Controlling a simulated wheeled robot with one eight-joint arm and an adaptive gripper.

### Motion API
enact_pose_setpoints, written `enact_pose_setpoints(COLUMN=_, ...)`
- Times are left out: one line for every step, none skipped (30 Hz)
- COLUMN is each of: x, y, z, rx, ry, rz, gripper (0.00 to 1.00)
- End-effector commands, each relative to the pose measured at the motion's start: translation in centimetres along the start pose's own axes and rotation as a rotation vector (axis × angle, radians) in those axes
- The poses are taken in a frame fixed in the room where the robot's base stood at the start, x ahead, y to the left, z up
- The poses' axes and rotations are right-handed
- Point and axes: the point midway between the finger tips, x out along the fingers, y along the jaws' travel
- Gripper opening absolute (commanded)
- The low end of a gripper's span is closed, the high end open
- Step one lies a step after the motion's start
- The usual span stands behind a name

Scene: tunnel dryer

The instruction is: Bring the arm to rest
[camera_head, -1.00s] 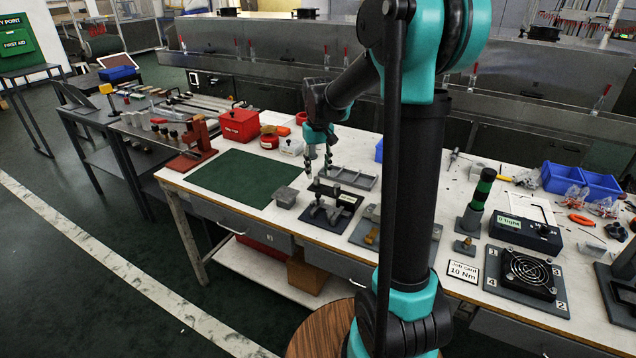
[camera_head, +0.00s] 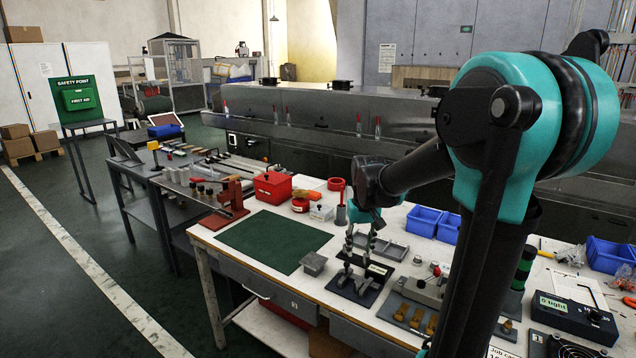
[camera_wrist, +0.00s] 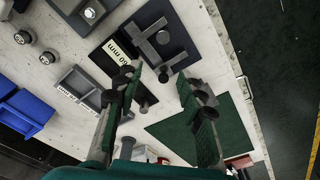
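My gripper (camera_head: 361,250) is above the white workbench (camera_head: 268,264), over a small dark fixture plate (camera_head: 351,291) with grey bars. In the wrist view my gripper (camera_wrist: 166,92) has its two dark fingers spread well apart, with no object held between them. The fixture plate (camera_wrist: 178,55), with its grey bracket and a "60 mm" label, lies below and beyond the fingertips. My arm reaches in from the right of the head view.
A green mat (camera_head: 274,240), a red box (camera_head: 272,188), a grey block (camera_head: 314,263) and a grey tray (camera_head: 388,249) are on the bench near my gripper. Blue bins (camera_head: 424,220) stand behind. A dark control box (camera_head: 572,318) is at the right. The mat is clear.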

Motion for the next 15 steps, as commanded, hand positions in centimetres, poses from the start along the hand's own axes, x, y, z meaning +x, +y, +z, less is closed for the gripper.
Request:
enact_pose_setpoints(x=0.8, y=0.5, z=2.4, rx=0.014, ry=0.026, rz=0.002, gripper=0.39)
enact_pose_setpoints(x=1.2, y=0.7, z=3.6, rx=0.021, ry=0.044, rz=0.003, gripper=0.39)
enact_pose_setpoints(x=1.8, y=1.0, z=5.2, rx=0.031, ry=0.068, rz=0.004, gripper=0.39)
enact_pose_setpoints(x=2.3, y=1.2, z=6.5, rx=0.038, ry=0.084, rz=0.005, gripper=0.39)
enact_pose_setpoints(x=2.8, y=1.4, z=7.7, rx=0.046, ry=0.102, rz=0.006, gripper=0.39)
enact_pose_setpoints(x=3.5, y=1.6, z=9.3, rx=0.055, ry=0.124, rz=0.008, gripper=0.39)
enact_pose_setpoints(x=4.0, y=1.7, z=10.5, rx=0.062, ry=0.141, rz=0.010, gripper=0.39)
enact_pose_setpoints(x=4.5, y=1.9, z=11.6, rx=0.069, ry=0.157, rz=0.011, gripper=0.39)
enact_pose_setpoints(x=5.2, y=2.0, z=13.1, rx=0.077, ry=0.177, rz=0.013, gripper=0.39)
enact_pose_setpoints(x=5.6, y=2.1, z=14.1, rx=0.083, ry=0.192, rz=0.014, gripper=0.39)
enact_pose_setpoints(x=6.1, y=2.1, z=15.0, rx=0.088, ry=0.204, rz=0.016, gripper=0.39)
enact_pose_setpoints(x=6.6, y=2.2, z=16.1, rx=0.094, ry=0.220, rz=0.017, gripper=0.39)
enact_pose_setpoints(x=6.9, y=2.2, z=16.8, rx=0.098, ry=0.230, rz=0.018, gripper=0.39)
enact_pose_setpoints(x=7.2, y=2.3, z=17.4, rx=0.102, ry=0.238, rz=0.019, gripper=0.39)
enact_pose_setpoints(x=7.6, y=2.3, z=18.1, rx=0.106, ry=0.249, rz=0.021, gripper=0.39)
